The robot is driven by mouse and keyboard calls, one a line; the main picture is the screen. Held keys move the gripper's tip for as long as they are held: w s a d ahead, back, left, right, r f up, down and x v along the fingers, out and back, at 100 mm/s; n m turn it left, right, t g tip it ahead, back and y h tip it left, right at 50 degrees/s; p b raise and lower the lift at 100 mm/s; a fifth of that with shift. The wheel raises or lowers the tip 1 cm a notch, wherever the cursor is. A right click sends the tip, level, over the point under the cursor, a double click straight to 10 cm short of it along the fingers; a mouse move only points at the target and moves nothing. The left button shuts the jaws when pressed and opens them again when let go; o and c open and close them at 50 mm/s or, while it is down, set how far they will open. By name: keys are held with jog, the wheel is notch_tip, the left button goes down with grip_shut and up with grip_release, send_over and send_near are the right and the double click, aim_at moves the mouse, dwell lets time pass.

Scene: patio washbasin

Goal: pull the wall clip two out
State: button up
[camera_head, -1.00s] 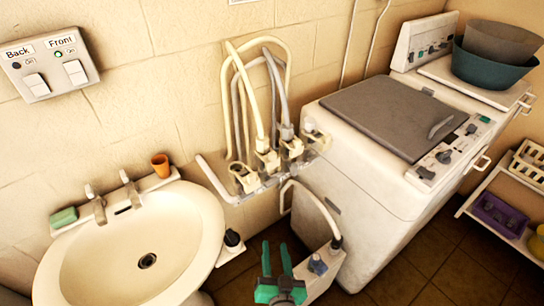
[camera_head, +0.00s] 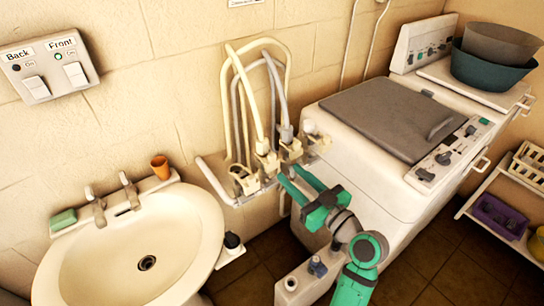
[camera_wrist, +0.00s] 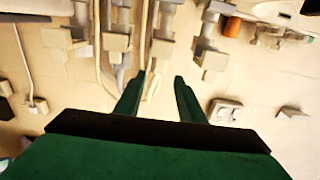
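Several cream wall clips sit in a row on a rail (camera_head: 222,192) on the wall, with hoses looping up from some of them. From the left are a first clip (camera_head: 243,181), a second clip (camera_head: 266,161), a third clip (camera_head: 291,149) and a clip at the right end (camera_head: 317,139). I cannot tell which one is number two. My gripper (camera_head: 296,179) is just below and in front of the row, open and empty. In the wrist view its fingers (camera_wrist: 159,78) are apart, with clips (camera_wrist: 162,52), (camera_wrist: 210,58) beyond them. No contact shows.
A washbasin (camera_head: 185,230) with an orange cup (camera_head: 160,167) and green soap (camera_head: 63,219) is at left. A white washing machine (camera_head: 350,170) stands close at right. A white box (camera_head: 300,280) is below my arm. A switch panel (camera_head: 50,65) is on the wall.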

aim_at(274, 158)
jog(key=x, duration=1)
grip_shut()
